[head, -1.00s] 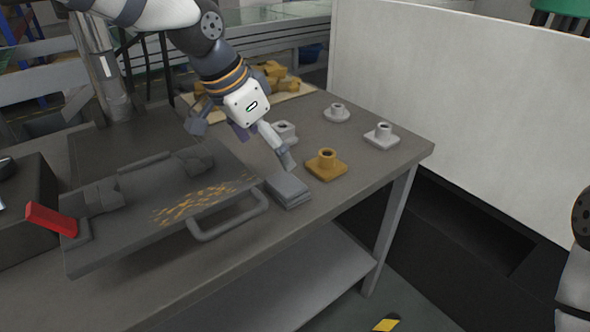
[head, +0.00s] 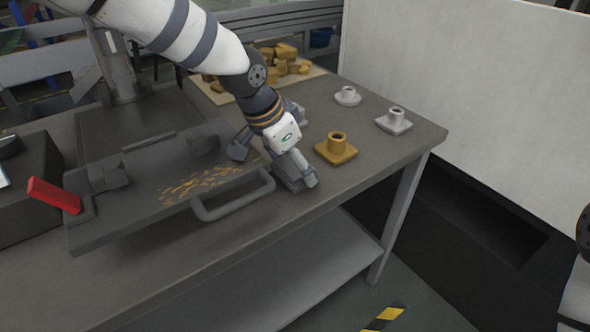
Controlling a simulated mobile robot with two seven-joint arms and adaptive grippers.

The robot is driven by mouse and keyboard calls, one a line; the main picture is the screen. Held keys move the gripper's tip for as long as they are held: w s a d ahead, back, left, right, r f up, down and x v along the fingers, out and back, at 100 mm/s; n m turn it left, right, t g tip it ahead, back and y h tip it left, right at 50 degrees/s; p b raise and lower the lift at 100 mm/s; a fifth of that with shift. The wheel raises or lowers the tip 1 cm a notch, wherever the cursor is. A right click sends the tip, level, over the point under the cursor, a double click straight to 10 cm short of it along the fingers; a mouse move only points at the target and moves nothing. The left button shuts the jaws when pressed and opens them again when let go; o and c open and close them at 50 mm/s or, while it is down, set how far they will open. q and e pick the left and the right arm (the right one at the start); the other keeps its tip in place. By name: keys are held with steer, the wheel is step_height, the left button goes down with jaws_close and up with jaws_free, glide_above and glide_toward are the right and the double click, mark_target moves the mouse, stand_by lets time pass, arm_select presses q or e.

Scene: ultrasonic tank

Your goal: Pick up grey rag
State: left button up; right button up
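The grey rag (head: 286,178) is a folded, flat stack on the table, just right of the tray's handle. My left gripper (head: 274,164) is over it, tilted, with its fingers spread wide. One finger is at the rag's right end and hides part of it; the other is to the left, near the tray's edge. I cannot tell whether a finger touches the rag. Of my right arm only a piece shows at the right edge; its gripper is out of view.
A dark tray (head: 110,224) with a loop handle, yellow flecks and a red grip (head: 53,195) lies left. A brown flanged part (head: 336,149) stands close right of the rag. Pale flanged parts (head: 394,121) stand farther back. Brown pieces (head: 284,55) lie behind. The front-right tabletop is clear.

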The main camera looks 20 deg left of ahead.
mark_target(294, 165)
arm_select(q)
steer(key=shift+c, duration=0.9)
steer(key=shift+r, duration=0.2)
step_height(294, 165, up, 3)
steer(key=shift+r, duration=0.1)
steer(key=s+r, duration=0.1)
steer(key=s+r+p, duration=0.1)
steer(key=r, duration=0.1)
steer(key=s+d+r, duration=0.1)
steer(key=s+r, duration=0.1)
steer(key=shift+d+r+p, duration=0.1)
steer(key=shift+r+p, duration=0.1)
steer(key=shift+p, duration=0.15)
steer(key=s+d+r, duration=0.3)
steer(key=s+r, duration=0.1)
steer(key=s, duration=0.5)
steer(key=shift+s, duration=0.2)
arm_select(e)
steer(key=w+r, duration=0.1)
steer(key=w+r+t, duration=0.1)
steer(key=shift+w+r, duration=0.2)
steer(key=shift+w, duration=0.1)
